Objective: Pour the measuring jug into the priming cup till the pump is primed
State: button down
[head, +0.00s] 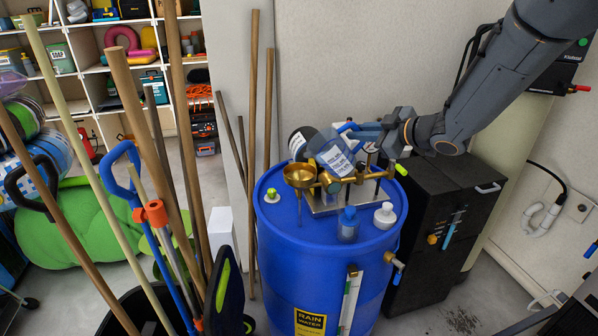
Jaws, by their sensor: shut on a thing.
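The blue barrel (290,262) has a "RAIN WATER" label, and the pump (330,184) with brass fittings is on its top. The brass priming cup (300,172) is a wide open bowl at the pump's left end. The measuring jug (322,150) looks clear and bluish, with a white printed label. It is tilted, above and just right of the cup. My gripper (368,132) comes in from the right and is shut on the jug's blue handle. The jug's liquid level, any stream and the inside of the cup cannot be made out.
A small blue-capped bottle (348,225) and a white bottle (385,215) stand at the barrel top's front right. A black cabinet (425,205) is right of the barrel. Long wooden poles and tools crowd the left. A wall is close behind.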

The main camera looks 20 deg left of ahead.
aim_at(352, 124)
jog(key=shift+s+a+r+n+h, duration=0.3)
jog(key=shift+a+r+n, duration=0.15)
jog(key=shift+a, duration=0.15)
dwell(1.3)
jog(key=shift+s+a+r+n+h+b, duration=0.3)
jog(key=shift+a+r+n+h+b, duration=0.3)
jog(key=shift+r, duration=0.2)
dwell(5.3)
